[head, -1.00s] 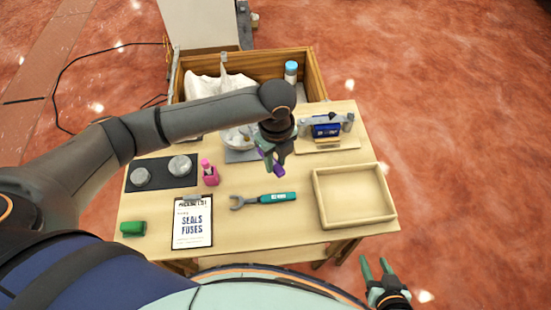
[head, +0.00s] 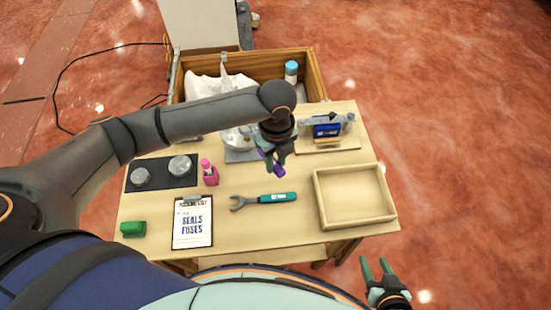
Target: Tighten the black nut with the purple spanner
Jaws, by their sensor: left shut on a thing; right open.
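The purple spanner (head: 279,170) is held in my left gripper (head: 272,157), over the back middle of the table. Only short purple parts of it show, below and beside the fingers; the rest is hidden by the gripper. A dispenser part (head: 237,139) on a grey base stands just left of the gripper, partly covered by my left arm. I cannot make out the black nut; the arm and gripper may hide it. My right gripper (head: 375,270) is open and empty, off the table at the lower right.
A teal spanner (head: 264,200) lies mid-table. An empty wooden tray (head: 319,200) is at the right, a blue device (head: 326,129) behind it. A clipboard (head: 192,225), green block (head: 132,228), pink holder (head: 210,176) and dark mat (head: 160,186) with two grey discs are at the left.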

